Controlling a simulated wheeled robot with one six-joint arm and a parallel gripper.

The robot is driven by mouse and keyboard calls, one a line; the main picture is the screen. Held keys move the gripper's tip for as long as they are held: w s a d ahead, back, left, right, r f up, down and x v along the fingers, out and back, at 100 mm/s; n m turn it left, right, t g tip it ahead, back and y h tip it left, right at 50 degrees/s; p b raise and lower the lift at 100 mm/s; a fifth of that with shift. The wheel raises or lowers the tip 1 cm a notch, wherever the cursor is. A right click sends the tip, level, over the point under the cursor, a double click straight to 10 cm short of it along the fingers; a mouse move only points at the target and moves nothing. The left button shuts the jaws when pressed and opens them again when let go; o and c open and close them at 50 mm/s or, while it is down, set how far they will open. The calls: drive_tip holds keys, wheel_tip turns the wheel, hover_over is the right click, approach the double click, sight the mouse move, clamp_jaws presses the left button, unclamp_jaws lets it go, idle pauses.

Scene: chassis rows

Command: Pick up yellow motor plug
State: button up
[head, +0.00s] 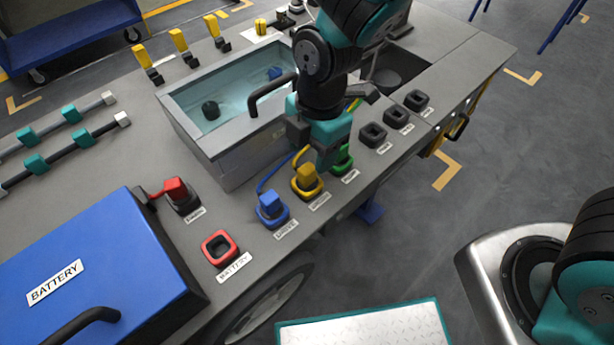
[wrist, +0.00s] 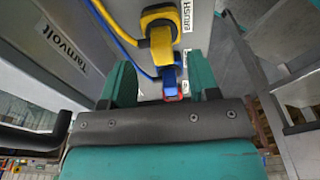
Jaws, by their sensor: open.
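The yellow motor plug (head: 307,177) stands upright in its yellow-rimmed socket on the grey chassis top, between the blue and green plugs. In the wrist view the yellow plug (wrist: 161,42) lies just beyond my fingertips, at upper centre, with a yellow cable running from it. My gripper (head: 326,158) is just right of and above the yellow plug in the head view, pointing down. In the wrist view its two teal fingers (wrist: 162,84) are apart, and I see no contact with the yellow plug.
The blue plug (head: 271,206) stands close on the left; it also shows between my fingers (wrist: 171,82). The green plug (head: 344,158) is partly hidden by my gripper. A walled tank (head: 205,142) with a black handle (head: 268,92) stands behind. Empty black sockets (head: 373,134) lie right.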

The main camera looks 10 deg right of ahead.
sight(308, 168)
drive_tip(key=f, duration=0.3)
drive_tip(key=s+a+f+b, duration=0.1)
drive_tip(key=f, duration=0.1)
drive_tip(key=shift+f, duration=0.35)
drive_tip(key=shift+c, duration=0.2)
drive_tip(key=c, duration=1)
